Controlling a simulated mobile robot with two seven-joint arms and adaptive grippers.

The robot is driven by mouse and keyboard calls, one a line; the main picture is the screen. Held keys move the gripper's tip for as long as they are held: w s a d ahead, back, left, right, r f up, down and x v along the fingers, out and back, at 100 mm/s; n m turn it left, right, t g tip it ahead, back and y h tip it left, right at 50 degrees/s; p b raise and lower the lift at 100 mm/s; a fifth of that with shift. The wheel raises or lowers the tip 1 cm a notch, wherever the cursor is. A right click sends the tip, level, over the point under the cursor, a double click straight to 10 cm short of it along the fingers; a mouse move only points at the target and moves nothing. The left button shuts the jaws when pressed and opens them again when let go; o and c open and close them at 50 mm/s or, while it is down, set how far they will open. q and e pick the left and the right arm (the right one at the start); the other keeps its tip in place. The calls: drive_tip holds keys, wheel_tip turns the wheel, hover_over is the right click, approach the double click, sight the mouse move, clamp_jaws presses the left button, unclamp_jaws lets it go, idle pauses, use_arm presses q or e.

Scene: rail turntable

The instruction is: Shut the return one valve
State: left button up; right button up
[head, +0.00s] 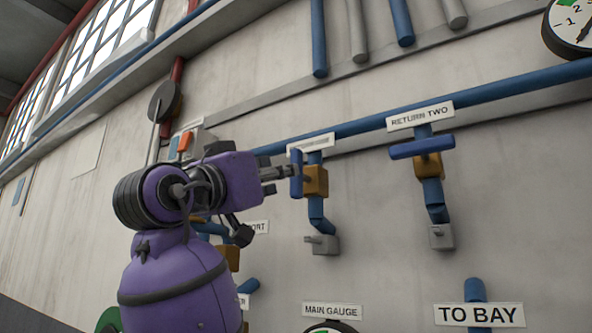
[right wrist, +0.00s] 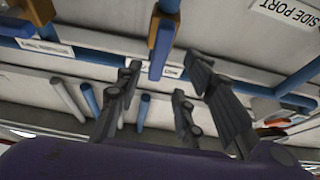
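The return one valve has a blue handle (head: 297,172) standing upright, roughly in line with its pipe, on an orange body (head: 317,181). Its label (head: 312,143) is partly covered by the handle. My right gripper (head: 280,181) reaches in from the lower left, with its fingertips close beside the handle; contact cannot be told. In the right wrist view the picture is upside down. There the gripper (right wrist: 165,72) has its fingers spread wide, with the blue handle (right wrist: 160,52) showing between the tips. My left gripper is not in view.
The return two valve (head: 428,165) stands to the right, its blue handle (head: 422,147) crosswise. A blue pipe (head: 365,126) runs along the wall above. Lower down are a main gauge sign (head: 331,311) and a to bay sign (head: 479,315). Another orange valve body (head: 229,258) is behind my arm.

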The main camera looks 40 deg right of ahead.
sight(297, 199)
drive_tip(key=x, duration=0.3)
drive_tip(key=p+x, duration=0.1)
drive_tip(key=x, duration=0.3)
drive_tip(key=shift+s+r, duration=0.1)
drive_tip(key=shift+s, duration=0.15)
drive_tip(key=shift+w+d+r, duration=0.1)
drive_tip(key=shift+w+d, duration=0.05)
drive_tip(key=shift+d, duration=0.1)
clamp_jaws()
